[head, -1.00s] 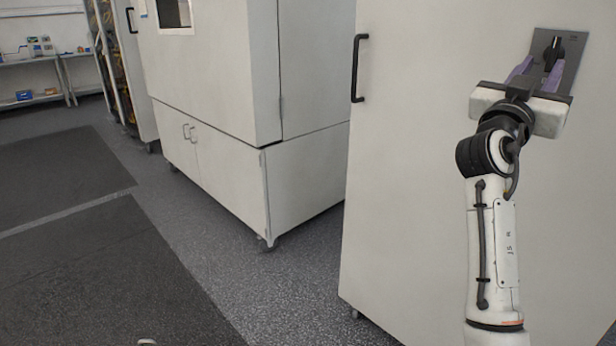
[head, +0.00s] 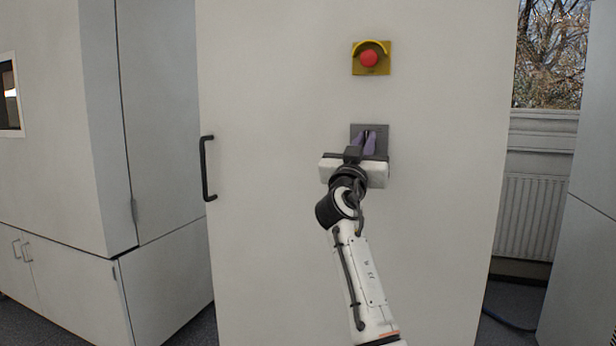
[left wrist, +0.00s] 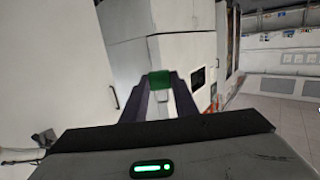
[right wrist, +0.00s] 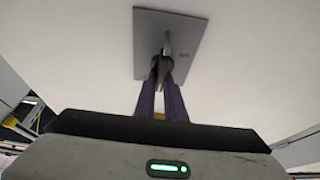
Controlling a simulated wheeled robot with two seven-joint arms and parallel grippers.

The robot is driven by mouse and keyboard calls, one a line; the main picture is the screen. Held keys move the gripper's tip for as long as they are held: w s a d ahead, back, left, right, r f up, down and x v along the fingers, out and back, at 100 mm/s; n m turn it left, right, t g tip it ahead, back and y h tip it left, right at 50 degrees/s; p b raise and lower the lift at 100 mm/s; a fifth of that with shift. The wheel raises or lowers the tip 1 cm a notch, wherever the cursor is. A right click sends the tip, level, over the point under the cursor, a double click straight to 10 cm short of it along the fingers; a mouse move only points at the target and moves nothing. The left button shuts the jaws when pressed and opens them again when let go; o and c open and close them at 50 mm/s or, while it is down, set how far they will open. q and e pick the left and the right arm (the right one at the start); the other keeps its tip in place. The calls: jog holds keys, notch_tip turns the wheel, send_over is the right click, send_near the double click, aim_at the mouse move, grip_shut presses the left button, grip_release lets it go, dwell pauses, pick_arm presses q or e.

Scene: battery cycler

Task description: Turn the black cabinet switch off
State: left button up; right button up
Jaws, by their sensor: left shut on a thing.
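The black cabinet switch (right wrist: 166,45) is a narrow dark knob on a grey plate (right wrist: 190,28) on the cabinet front. The plate also shows in the head view (head: 382,132), where my gripper hides most of the knob. My right gripper (head: 365,140) is at the plate, and its purple fingers are closed in on the knob from both sides, as the right wrist view (right wrist: 162,72) shows. The knob's exact angle is hard to tell. My left gripper (left wrist: 160,88) is shut on a small green-topped thing (left wrist: 159,79), away from the switch.
A red emergency button (head: 369,59) on a yellow plate sits above the switch. A black door handle (head: 206,168) is on the cabinet's left side. Another white cabinet (head: 160,130) stands to the left. A radiator (head: 525,215) and window are to the right.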

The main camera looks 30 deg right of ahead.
grip_shut()
jog(key=shift+r+n+y+p, duration=0.1)
jog(key=shift+n+y+p, duration=0.2)
jog(key=shift+n+p, duration=0.45)
jog(key=n+y+p, duration=0.3)
jog(key=n+p, duration=0.1)
jog(key=n, duration=0.3)
jog(key=n+t+y+p, duration=0.1)
jog(key=n+y+p, duration=0.1)
jog(key=n+p, duration=0.2)
jog(key=f+n+y+p, duration=0.1)
jog(key=n+y+p, duration=0.2)
jog(key=n, duration=0.7)
jog(key=shift+w+a+f+y+p, duration=0.1)
jog(key=shift+w+a+y+p, duration=0.2)
jog(key=shift+p, duration=0.5)
jog(key=o, duration=0.7)
grip_release()
